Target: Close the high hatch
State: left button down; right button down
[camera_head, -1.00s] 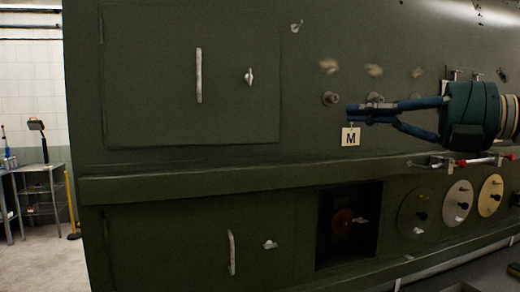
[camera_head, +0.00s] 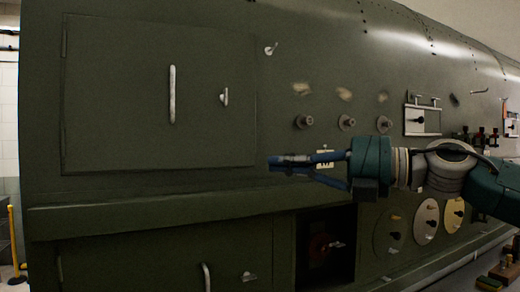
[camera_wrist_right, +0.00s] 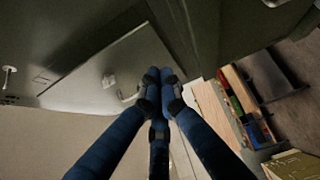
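The high hatch (camera_head: 120,120) is a dark green rectangular panel at the upper left of the head view. It has a pale vertical handle (camera_head: 172,94) and a small latch (camera_head: 224,97) to its right. It looks nearly flush with the wall; I cannot tell if it is fully seated. My right gripper (camera_head: 272,160) points left just beyond the hatch's lower right corner, in front of the wall. Its blue fingers meet at the tips in the right wrist view (camera_wrist_right: 158,74), with nothing visible between them. My left gripper is out of view.
A ledge (camera_head: 150,208) runs below the hatch. Under it are a lower panel (camera_head: 130,262), a dark square recess (camera_head: 327,245) and round discs (camera_head: 426,221). Knobs (camera_head: 346,122) stick out above my right gripper. My gripper partly covers a white tag (camera_head: 325,158).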

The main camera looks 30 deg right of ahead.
aim_at(237, 160)
jog(key=w+p, duration=0.1)
jog(key=w, duration=0.1)
jog(key=w+p, duration=0.1)
jog(key=w, duration=0.1)
jog(key=w+p, duration=0.2)
jog(key=shift+w+a, duration=0.35)
jog(key=shift+a, duration=0.05)
jog(key=shift+w+a, duration=0.1)
jog(key=shift+w, duration=0.05)
